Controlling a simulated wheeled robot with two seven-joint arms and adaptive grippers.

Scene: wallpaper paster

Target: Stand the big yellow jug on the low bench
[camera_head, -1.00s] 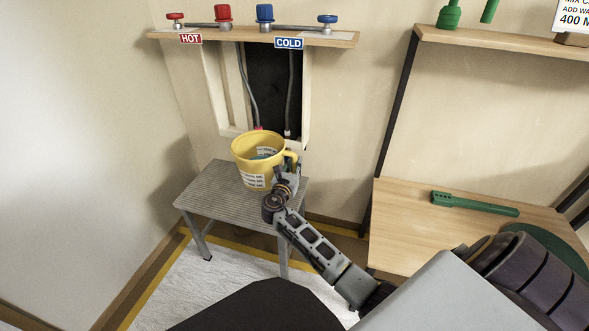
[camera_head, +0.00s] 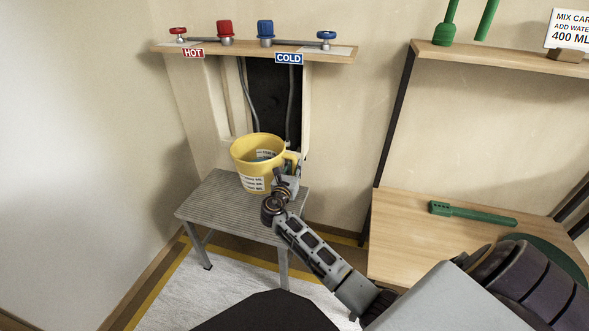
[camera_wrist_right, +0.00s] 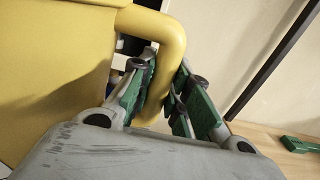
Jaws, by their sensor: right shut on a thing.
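The big yellow jug (camera_head: 256,160) is upright at the low grey bench (camera_head: 232,205), over its back part. Its white label faces me and its handle points right. I cannot tell whether its base touches the bench top. My right gripper (camera_head: 284,178) is at the jug's right side. In the right wrist view my right gripper (camera_wrist_right: 160,97) is shut around the jug's yellow handle (camera_wrist_right: 166,45), with the jug's wall (camera_wrist_right: 50,70) filling the left. My left gripper is not in view.
A shelf with red and blue taps (camera_head: 258,50) is on the wall above the jug, with HOT and COLD signs. A wooden table (camera_head: 410,235) with a green tool (camera_head: 472,214) stands at the right. The bench's front and left are clear.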

